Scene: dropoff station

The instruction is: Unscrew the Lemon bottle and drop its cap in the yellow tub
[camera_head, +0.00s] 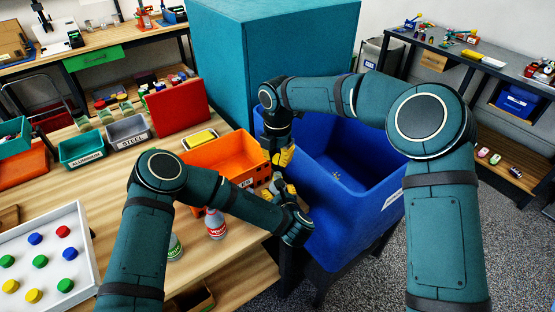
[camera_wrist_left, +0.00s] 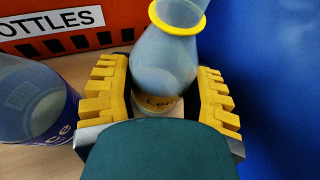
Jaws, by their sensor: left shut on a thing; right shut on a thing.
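The Lemon bottle (camera_wrist_left: 166,68) is clear with a yellow ring around its top and a partly hidden label reading "Lem". It stands upright between the yellow fingers of my left gripper (camera_wrist_left: 160,102), which is shut on it. In the head view my left gripper (camera_head: 277,188) is beside the orange crate's right front corner. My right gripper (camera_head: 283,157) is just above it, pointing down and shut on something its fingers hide. I cannot make out the cap. A small yellow tub (camera_head: 199,138) shows behind the orange crate.
The orange crate (camera_head: 205,157) is left of my grippers and a deep blue bin (camera_head: 345,205) is right of them. A red-labelled bottle (camera_head: 215,224) and a green-labelled bottle (camera_head: 175,247) stand near the table's front edge. A white tray (camera_head: 84,222) holds several coloured caps.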

